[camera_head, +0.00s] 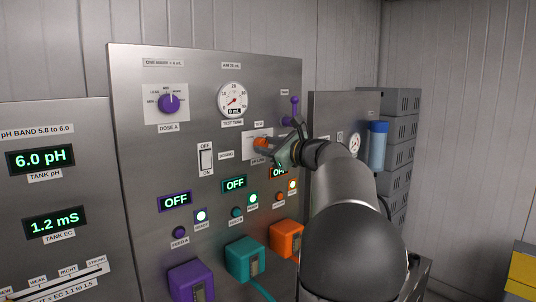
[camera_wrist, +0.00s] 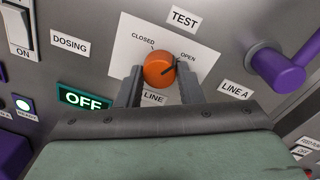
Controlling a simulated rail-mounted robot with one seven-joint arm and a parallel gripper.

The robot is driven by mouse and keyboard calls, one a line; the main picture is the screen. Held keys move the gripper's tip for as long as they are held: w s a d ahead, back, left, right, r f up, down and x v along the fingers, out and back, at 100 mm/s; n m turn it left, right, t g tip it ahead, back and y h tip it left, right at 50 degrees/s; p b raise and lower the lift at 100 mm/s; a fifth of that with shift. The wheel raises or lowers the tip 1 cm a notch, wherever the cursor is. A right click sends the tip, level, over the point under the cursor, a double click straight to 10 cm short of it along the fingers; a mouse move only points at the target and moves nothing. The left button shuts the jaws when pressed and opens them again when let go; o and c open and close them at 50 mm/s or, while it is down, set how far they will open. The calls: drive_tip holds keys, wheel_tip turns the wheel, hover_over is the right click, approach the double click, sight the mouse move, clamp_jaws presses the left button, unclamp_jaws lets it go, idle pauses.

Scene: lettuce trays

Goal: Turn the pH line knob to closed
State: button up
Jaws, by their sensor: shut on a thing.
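The orange knob (camera_wrist: 159,68) sits on a white plate (camera_wrist: 124,52) marked CLOSED at upper left and OPEN at upper right. Its dark pointer line aims up and right, toward OPEN. The label below it shows LINE; the rest is hidden by a finger. My gripper (camera_wrist: 161,72) reaches in from below in the wrist view, its two dark fingers on either side of the knob and shut on it. In the head view my gripper (camera_head: 277,150) covers part of the orange knob (camera_head: 260,142) and its plate.
A purple lever (camera_wrist: 277,66) by LINE A stands out to the right of the knob. A white ON/OFF rocker switch (camera_head: 206,158) is to the left. Green displays, lit buttons and purple, teal and orange (camera_head: 287,238) pump boxes lie below.

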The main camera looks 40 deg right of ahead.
drive_tip(key=shift+n+h+b, duration=0.5)
drive_tip(key=shift+n+b, duration=5.05)
drive_tip(key=shift+n, duration=1.55)
drive_tip(key=shift+a, duration=0.1)
drive_tip(key=o, duration=1)
drive_tip(key=shift+r, duration=0.1)
drive_tip(key=shift+s, duration=0.15)
